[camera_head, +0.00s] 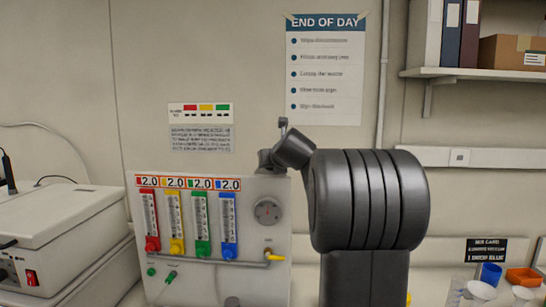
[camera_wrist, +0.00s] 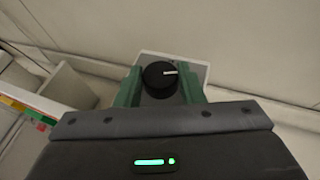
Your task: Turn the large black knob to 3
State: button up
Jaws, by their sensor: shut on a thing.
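The large black knob (camera_wrist: 158,80) shows in the wrist view, round, with a white pointer line running from its middle towards the right. In the head view my dark arm covers the area right of the panel, and neither the knob nor the fingertips can be made out there.
A white panel (camera_head: 214,277) carries several coloured flow tubes with 2.0 labels, a round gauge (camera_head: 267,211) and a yellow-handled valve (camera_head: 275,257). A white box device (camera_head: 58,227) stands at left. A shelf (camera_head: 480,73) is above.

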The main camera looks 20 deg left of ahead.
jog(key=shift+m+t+h+p, duration=0.4)
jog(key=shift+m+h+p, duration=0.1)
jog(key=shift+m, duration=0.2)
jog(key=o, duration=1)
jog(key=shift+s, duration=0.1)
jog(key=b+v, duration=0.2)
jog(key=v, duration=1.1)
jog(key=shift+s+d+r, duration=0.1)
jog(key=shift+s+r, duration=0.05)
jog(key=shift+s, duration=0.1)
